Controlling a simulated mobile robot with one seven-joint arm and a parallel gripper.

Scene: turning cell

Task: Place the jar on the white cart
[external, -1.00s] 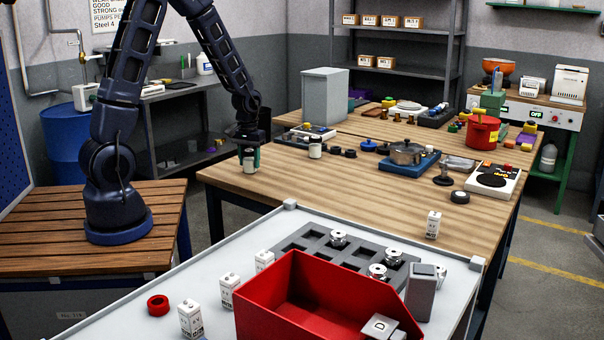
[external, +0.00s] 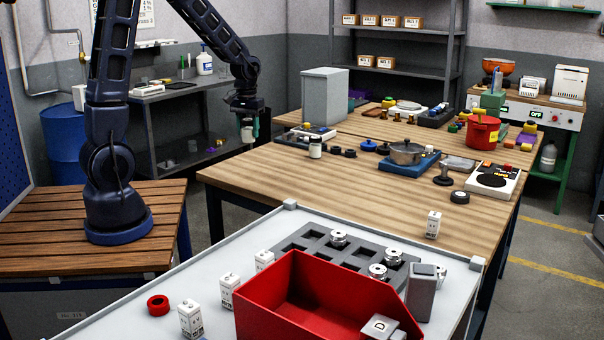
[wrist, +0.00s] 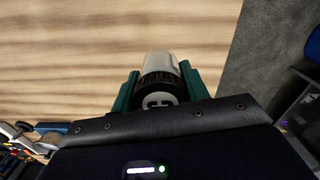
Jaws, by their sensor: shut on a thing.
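My gripper (external: 249,124) is shut on a jar (external: 247,134) and holds it upright in the air above the left part of the wooden table. In the wrist view the jar (wrist: 160,64) has a pale body and a dark lid with a light letter, and it sits between the two green fingers. The white cart (external: 205,270) is in the foreground of the external view, nearer the camera than the jar. Its lower end is cut off by the picture edge.
The cart carries a red bin (external: 290,311), a grey slotted tray (external: 307,243), several white boxes and a red ring (external: 158,305). Bare cart top shows on the left. Another jar (external: 315,148) stands on the wooden table (external: 290,185), whose front part is mostly clear.

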